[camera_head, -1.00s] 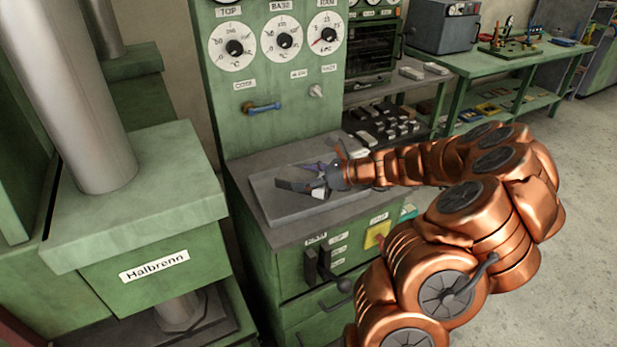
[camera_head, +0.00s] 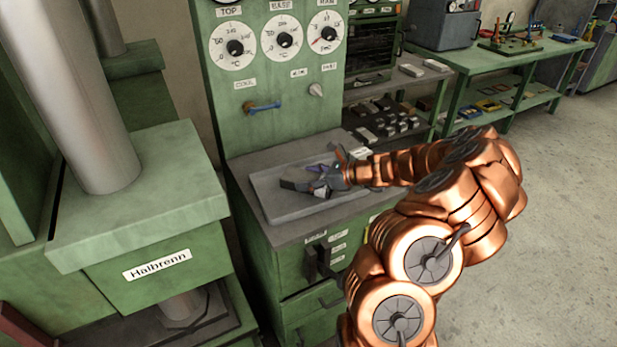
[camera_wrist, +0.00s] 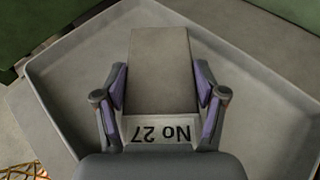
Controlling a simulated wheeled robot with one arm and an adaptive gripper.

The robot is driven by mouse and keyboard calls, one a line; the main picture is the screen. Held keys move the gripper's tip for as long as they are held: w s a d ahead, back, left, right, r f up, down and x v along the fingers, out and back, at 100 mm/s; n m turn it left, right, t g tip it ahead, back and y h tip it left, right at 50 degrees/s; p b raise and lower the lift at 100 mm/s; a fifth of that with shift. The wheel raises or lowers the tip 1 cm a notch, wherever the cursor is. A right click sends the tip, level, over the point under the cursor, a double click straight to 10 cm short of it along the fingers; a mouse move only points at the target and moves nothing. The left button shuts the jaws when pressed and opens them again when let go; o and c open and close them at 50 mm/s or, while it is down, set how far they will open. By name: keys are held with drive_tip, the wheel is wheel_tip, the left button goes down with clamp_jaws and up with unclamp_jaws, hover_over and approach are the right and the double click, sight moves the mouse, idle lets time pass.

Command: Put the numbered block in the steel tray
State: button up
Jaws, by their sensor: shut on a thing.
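The numbered block (camera_wrist: 160,70) is a grey block with "No 27" on its near face, upside down in the wrist view. My gripper (camera_wrist: 160,100) is shut on it, with a purple-padded finger against each side. In the head view my gripper (camera_head: 318,182) is over the steel tray (camera_head: 270,208), a shallow grey tray on the green cabinet's top. The tray's floor and raised rim (camera_wrist: 65,105) surround the block in the wrist view. I cannot tell whether the block touches the tray floor. In the head view the block is hard to make out among the fingers.
A green panel with dials (camera_head: 285,40) and a blue-handled lever (camera_head: 262,106) rises behind the tray. A green press labelled Halbrenn (camera_head: 157,265) stands at left. Several dark and light blocks (camera_head: 385,122) lie on a shelf at right. Floor at right is clear.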

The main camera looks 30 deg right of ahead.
drive_tip(key=shift+f, duration=0.15)
drive_tip(key=o, duration=1.5)
